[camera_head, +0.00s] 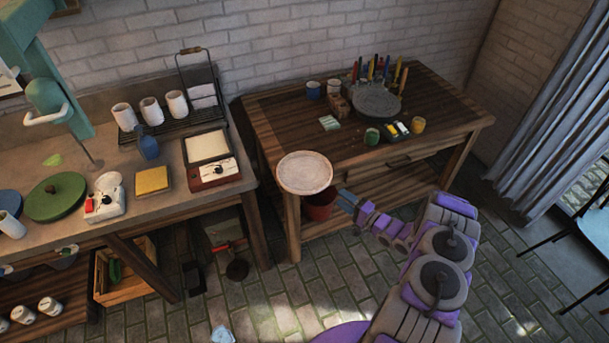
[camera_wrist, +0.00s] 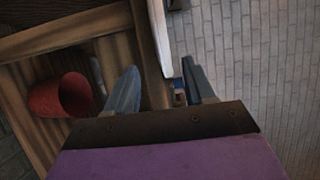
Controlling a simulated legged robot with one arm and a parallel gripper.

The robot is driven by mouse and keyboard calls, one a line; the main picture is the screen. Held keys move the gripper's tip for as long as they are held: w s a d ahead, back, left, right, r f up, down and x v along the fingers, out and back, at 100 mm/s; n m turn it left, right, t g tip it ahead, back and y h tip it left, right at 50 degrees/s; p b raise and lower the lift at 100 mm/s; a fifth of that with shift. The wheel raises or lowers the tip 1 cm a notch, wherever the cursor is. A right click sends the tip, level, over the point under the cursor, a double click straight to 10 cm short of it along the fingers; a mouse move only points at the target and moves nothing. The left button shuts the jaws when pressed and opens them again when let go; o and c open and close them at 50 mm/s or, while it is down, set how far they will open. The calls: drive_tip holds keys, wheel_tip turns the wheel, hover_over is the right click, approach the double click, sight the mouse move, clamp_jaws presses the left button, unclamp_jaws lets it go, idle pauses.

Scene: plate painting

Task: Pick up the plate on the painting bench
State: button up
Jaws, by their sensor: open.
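The plate (camera_head: 304,172) is round and pale and lies flat on the front left corner of the painting bench (camera_head: 285,115), its rim reaching past the bench edge. My gripper (camera_head: 343,196) is just to the lower right of the plate in the head view, by the bench's front edge. In the wrist view my gripper (camera_wrist: 160,64) is open, its two grey fingers apart with nothing held. The plate shows there edge-on as a thin white strip (camera_wrist: 159,35) in line with the gap between the fingers. I cannot tell whether its rim is inside the gap.
A grey turntable (camera_head: 376,103), brushes, cups and paint pots stand toward the back of the bench. A red bucket (camera_head: 320,207) is below on the lower shelf; it also shows in the wrist view (camera_wrist: 74,95). A cluttered workbench (camera_head: 165,205) stands at left. Tiled floor in front is mostly clear.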

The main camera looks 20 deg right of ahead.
sight(325, 187)
drive_tip(key=x, duration=0.4)
drive_tip(key=shift+w+b, duration=0.3)
drive_tip(key=shift+a+b+x, duration=0.2)
drive_tip(key=shift+b+x, duration=0.2)
drive_tip(key=shift+x, duration=0.95)
drive_tip(key=shift+a+b+x, duration=0.2)
drive_tip(key=shift+b+x, duration=0.15)
drive_tip(key=shift+x, duration=1)
drive_tip(key=shift+s, duration=0.2)
clamp_jaws()
drive_tip(key=shift+d, duration=0.1)
